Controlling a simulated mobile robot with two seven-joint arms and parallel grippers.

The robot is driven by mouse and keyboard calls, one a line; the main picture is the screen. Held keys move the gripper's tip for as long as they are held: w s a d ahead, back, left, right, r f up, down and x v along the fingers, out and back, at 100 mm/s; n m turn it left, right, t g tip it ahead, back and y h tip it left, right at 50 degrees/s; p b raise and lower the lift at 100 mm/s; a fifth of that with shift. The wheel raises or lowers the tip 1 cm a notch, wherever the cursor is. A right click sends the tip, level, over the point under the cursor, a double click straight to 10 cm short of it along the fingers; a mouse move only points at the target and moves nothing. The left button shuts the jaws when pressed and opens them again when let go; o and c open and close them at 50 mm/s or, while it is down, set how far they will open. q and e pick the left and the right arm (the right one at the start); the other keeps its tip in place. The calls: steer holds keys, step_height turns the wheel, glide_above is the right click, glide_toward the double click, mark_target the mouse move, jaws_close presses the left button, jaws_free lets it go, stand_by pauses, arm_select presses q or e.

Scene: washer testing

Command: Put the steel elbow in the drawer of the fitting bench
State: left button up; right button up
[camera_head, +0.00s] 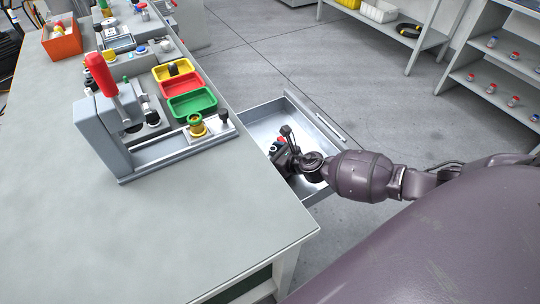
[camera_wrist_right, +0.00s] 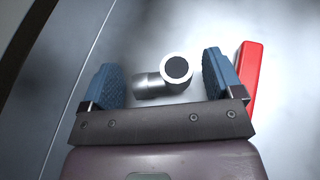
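The steel elbow (camera_wrist_right: 165,75) is a short silver bent pipe with a dark round opening. In the right wrist view it lies between the blue fingers of my right gripper (camera_wrist_right: 160,78), with gaps on both sides. The gripper is open and does not pinch it. In the head view my right gripper (camera_head: 281,150) reaches down inside the open drawer (camera_head: 262,125) of the fitting bench (camera_head: 215,210); the elbow cannot be made out there. The elbow appears to be on the drawer floor, though contact is not clear. My left gripper is not in view.
A red object (camera_wrist_right: 249,70) lies beside the right finger in the wrist view. On the bench stand a grey press fixture (camera_head: 105,130), yellow, red and green bins (camera_head: 192,104) and an orange box (camera_head: 62,42). Shelves (camera_head: 500,70) stand at the right across open floor.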

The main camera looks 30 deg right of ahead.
steer(key=shift+r, duration=0.2)
steer(key=shift+s+d+r, duration=0.1)
steer(key=shift+s+r, duration=0.05)
steer(key=p+v, duration=0.1)
steer(key=v, duration=0.5)
steer(key=shift+p, duration=0.4)
steer(key=shift+s+d+r, duration=0.15)
steer(key=shift+s, duration=0.35)
